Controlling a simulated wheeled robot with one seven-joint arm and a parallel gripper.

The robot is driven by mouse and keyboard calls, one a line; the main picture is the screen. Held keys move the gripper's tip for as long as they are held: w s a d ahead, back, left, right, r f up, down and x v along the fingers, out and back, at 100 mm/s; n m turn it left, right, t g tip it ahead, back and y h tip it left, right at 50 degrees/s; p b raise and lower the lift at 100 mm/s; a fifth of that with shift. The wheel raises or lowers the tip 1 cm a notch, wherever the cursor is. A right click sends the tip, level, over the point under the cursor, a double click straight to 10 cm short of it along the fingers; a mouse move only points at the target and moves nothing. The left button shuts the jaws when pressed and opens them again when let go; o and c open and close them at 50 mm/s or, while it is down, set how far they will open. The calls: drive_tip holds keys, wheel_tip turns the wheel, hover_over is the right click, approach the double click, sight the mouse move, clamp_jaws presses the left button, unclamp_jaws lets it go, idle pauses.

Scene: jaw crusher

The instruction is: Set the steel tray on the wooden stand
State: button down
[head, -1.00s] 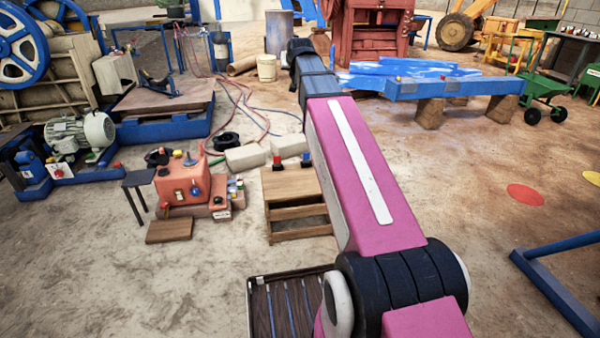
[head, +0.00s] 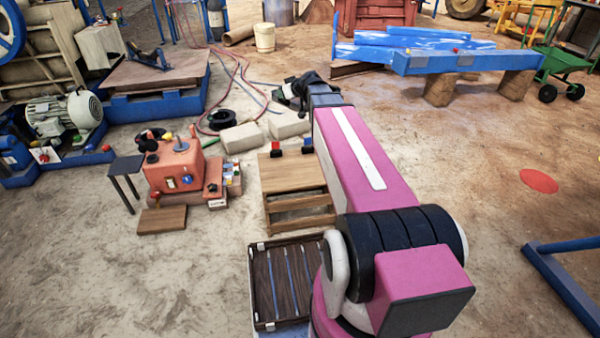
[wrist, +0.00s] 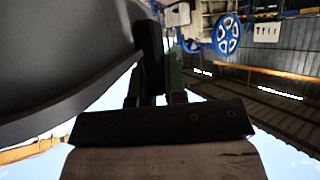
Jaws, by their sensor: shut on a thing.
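In the wrist view a large, smooth dark grey curved piece, which I take for the steel tray (wrist: 60,55), fills the upper left. My gripper (wrist: 150,75) has its dark jaws at the edge of this piece and is shut on it. Only part of the piece shows, and its tilt is hard to tell. In the head view the tray cannot be made out. The dark end of my arm is beyond the low slatted wooden stand (head: 278,176), and the jaws are not clear there. Small red and blue pieces stand at the stand's back edge.
An orange control box (head: 173,165) with knobs stands left of the stand. Pale blocks (head: 241,138) lie behind it. A slatted dark case (head: 262,285) lies in front. A blue beam on wooden blocks (head: 455,62) is at the back right. Open floor lies to the right.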

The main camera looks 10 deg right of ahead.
drive_tip(key=s+a+f+n+g+y, duration=0.2)
drive_tip(key=s+f+n+g, duration=0.15)
drive_tip(key=f, duration=0.45)
drive_tip(key=s+a+f+n+g+y, duration=0.25)
drive_tip(key=s+f+n, duration=0.2)
drive_tip(key=f, duration=0.35)
drive_tip(key=s+a+f+n+g+y, duration=0.1)
drive_tip(key=s+a+f+n+g, duration=0.25)
drive_tip(key=f, duration=0.55)
drive_tip(key=shift+g, duration=0.35)
drive_tip(key=shift+w+d+f, duration=0.65)
drive_tip(key=shift+d+f, duration=1.15)
drive_tip(key=shift+d, duration=0.15)
drive_tip(key=shift+w+d+f, duration=0.6)
drive_tip(key=shift+d+f, duration=1.15)
drive_tip(key=shift+d, duration=0.2)
drive_tip(key=shift+w+d+f, duration=0.65)
drive_tip(key=shift+d+f, duration=1.15)
drive_tip(key=shift+d, duration=0.15)
drive_tip(key=c, duration=1.5)
unclamp_jaws()
drive_tip(key=shift+f, duration=0.1)
drive_tip(key=o, duration=0.3)
drive_tip(key=shift+o, duration=0.2)
